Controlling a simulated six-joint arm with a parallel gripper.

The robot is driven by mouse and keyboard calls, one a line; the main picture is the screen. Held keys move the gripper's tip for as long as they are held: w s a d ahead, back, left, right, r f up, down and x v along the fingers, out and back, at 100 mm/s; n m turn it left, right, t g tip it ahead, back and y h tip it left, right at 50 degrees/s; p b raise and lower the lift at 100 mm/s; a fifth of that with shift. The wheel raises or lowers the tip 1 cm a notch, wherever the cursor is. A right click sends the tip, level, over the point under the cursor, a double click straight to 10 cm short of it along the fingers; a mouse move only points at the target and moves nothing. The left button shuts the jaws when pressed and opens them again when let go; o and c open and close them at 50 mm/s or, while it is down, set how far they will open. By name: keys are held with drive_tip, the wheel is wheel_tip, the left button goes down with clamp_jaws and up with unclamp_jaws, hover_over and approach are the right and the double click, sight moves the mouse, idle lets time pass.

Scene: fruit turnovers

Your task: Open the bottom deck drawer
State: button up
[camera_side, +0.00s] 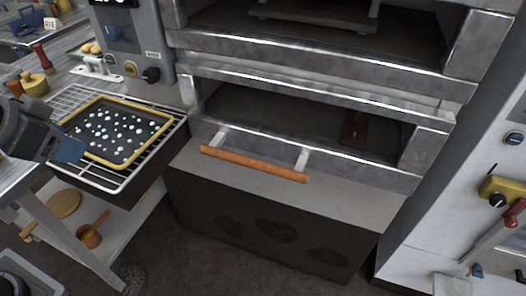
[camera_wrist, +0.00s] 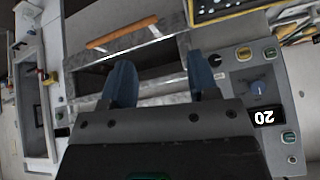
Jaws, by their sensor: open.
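The bottom deck (camera_side: 290,150) of the metal oven has a dark opening. Below it, an orange-brown wooden bar handle (camera_side: 253,165) stands off the front on two pale brackets. The handle also shows at the upper left in the wrist view (camera_wrist: 122,33). My gripper (camera_side: 70,150) is at the left edge of the side view, over the near left part of the tray rack, well left of the handle. In the wrist view my gripper (camera_wrist: 161,78) has its two blue fingers apart with nothing between them. The handle lies beyond the fingers, untouched.
A yellow-rimmed dark tray (camera_side: 152,142) with several white dots lies on a wire rack left of the oven. An upper deck (camera_side: 320,55) sits above. A control panel (camera_side: 135,45) with knobs adjoins the oven. The floor before the handle looks clear.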

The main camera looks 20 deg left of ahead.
drive_tip(key=w+d+f+m+t, duration=0.1)
drive_tip(key=w+d+f+m, duration=0.15)
drive_tip(key=w, duration=0.25)
drive_tip(key=w+d+f+m+t, duration=0.1)
drive_tip(key=w+f+m, duration=0.15)
drive_tip(key=w, duration=0.25)
drive_tip(key=m+t+h, duration=0.6)
drive_tip(key=m, duration=0.9)
approach(247, 165)
drive_tip(key=shift+n, duration=0.3)
drive_tip(key=x, duration=1.2)
drive_tip(key=shift+s+a, duration=0.1)
clamp_jaws()
